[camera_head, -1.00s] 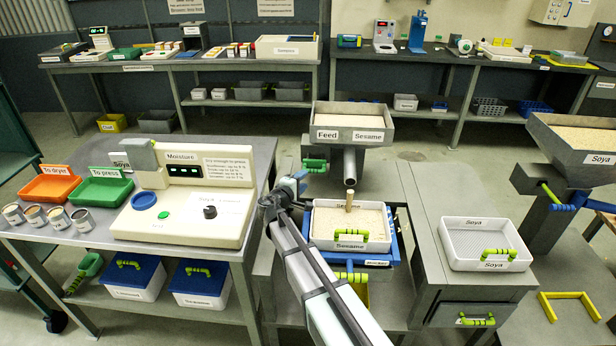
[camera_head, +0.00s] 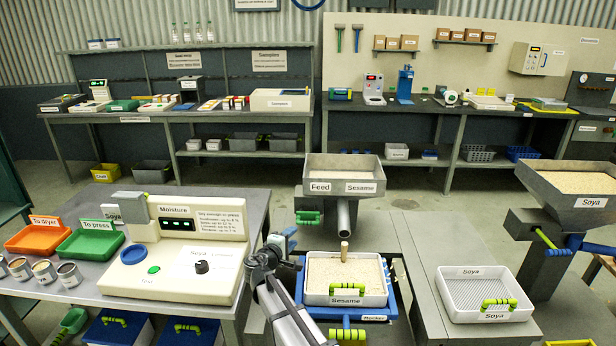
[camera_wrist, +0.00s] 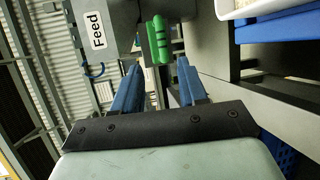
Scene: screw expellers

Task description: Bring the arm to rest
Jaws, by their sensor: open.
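My gripper (camera_head: 288,238) is at the end of my arm, between the moisture meter and the sesame press in the head view. In the wrist view my gripper (camera_wrist: 158,82) has two blue fingers spread apart with nothing between them. The green handle (camera_wrist: 158,40) under the feed hopper shows past the fingertips, apparently apart from them. The hopper with its Feed label (camera_wrist: 97,30) is at upper left there. In the head view the feed hopper (camera_head: 345,188) stands above a white sesame tray (camera_head: 346,300), which is filled with pale material.
The moisture meter (camera_head: 190,287) is on the bench left of my arm. An orange tray (camera_head: 37,240) and a green tray (camera_head: 90,243) stand farther left. A white soya tray (camera_head: 450,302) is on the right bench, with a soya hopper (camera_head: 590,203) beyond. The floor behind is clear.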

